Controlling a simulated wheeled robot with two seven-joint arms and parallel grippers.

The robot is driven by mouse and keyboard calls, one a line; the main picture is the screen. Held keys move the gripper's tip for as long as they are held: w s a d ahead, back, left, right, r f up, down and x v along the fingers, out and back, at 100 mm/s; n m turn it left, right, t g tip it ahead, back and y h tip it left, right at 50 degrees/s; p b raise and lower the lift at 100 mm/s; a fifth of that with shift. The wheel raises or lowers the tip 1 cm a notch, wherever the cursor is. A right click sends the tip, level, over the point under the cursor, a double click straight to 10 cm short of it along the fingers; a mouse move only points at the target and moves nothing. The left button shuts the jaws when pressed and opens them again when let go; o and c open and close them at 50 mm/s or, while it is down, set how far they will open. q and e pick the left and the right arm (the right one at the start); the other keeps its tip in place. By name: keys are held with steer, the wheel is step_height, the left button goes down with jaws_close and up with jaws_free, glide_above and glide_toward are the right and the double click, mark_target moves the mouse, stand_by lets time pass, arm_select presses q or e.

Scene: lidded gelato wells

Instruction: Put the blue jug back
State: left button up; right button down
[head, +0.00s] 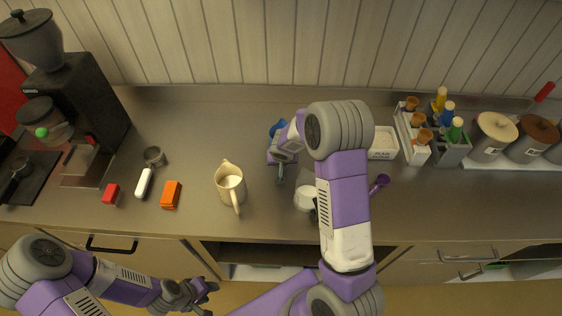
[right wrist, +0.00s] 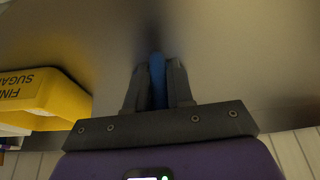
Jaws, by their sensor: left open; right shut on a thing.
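The blue jug (head: 277,128) is at the back middle of the counter in the head view, mostly hidden behind my right gripper. My right gripper (head: 281,165) is shut on it. In the right wrist view a narrow blue part of the jug (right wrist: 157,80) shows between the two dark fingers. I cannot tell whether the jug touches the counter. My left gripper (head: 203,295) is open and empty, in front of the counter's front edge.
A cream jug (head: 230,190) stands left of my right gripper. A white cup (head: 304,197) and purple scoop (head: 380,183) are near my right arm. A yellow sugar container (right wrist: 45,92) shows in the wrist view. A white flour box (head: 383,145) stands right.

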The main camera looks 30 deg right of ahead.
steer(key=shift+r, duration=0.1)
steer(key=shift+f+b, duration=0.25)
steer(key=shift+b, duration=0.05)
steer(key=c, duration=1)
jaws_free()
steer(key=shift+r, duration=0.1)
steer(key=shift+r+p, duration=0.2)
steer(key=shift+p, duration=0.2)
steer(key=v, duration=1.2)
steer(key=shift+p, duration=0.4)
steer(key=shift+f, duration=0.1)
